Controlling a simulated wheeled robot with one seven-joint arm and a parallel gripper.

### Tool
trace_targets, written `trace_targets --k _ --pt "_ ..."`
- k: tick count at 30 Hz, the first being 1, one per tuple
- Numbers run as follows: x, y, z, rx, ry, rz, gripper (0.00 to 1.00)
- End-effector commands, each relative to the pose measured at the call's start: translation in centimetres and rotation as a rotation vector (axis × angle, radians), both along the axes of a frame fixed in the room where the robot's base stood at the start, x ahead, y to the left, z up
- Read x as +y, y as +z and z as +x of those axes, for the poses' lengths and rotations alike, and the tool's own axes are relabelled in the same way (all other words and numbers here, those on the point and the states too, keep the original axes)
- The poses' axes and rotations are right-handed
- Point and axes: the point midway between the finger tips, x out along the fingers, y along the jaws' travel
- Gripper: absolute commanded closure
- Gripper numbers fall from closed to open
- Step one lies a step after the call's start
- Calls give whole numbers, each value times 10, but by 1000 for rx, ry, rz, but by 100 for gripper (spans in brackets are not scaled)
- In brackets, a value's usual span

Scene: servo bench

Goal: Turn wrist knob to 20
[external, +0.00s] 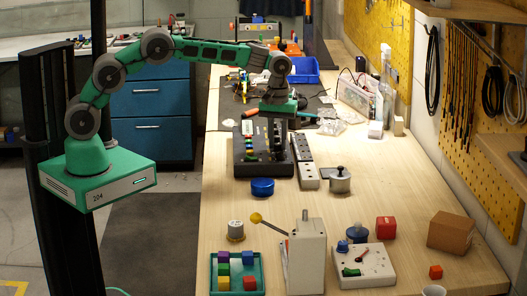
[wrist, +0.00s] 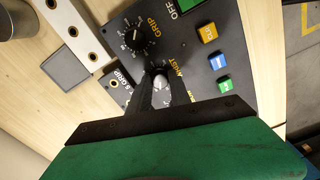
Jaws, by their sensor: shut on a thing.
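The wrist knob (wrist: 161,88), with a pale grey top, is on the dark control panel (wrist: 185,60), under a partly hidden yellow label. My gripper (wrist: 160,93) is shut on this knob, one dark finger on each side. The knob's scale is mostly covered by the fingers, so I cannot read its setting. The black grip knob (wrist: 138,38) is just above it in the wrist view, with a white scale around it. In the external view my gripper (external: 277,132) points down over the panel (external: 262,168), and the wrist knob cannot be made out.
Orange (wrist: 208,33), blue (wrist: 217,62) and green (wrist: 225,86) buttons are right of the knob. A pale strip with holes (wrist: 84,28) lies beside the panel.

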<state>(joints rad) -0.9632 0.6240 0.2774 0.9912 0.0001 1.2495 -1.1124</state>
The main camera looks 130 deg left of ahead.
Motion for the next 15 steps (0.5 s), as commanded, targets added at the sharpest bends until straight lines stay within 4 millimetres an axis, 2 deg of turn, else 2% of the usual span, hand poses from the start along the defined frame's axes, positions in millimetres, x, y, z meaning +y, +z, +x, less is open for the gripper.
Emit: trace_targets --k 15 --pt "1 1 0 -3 474 3 100"
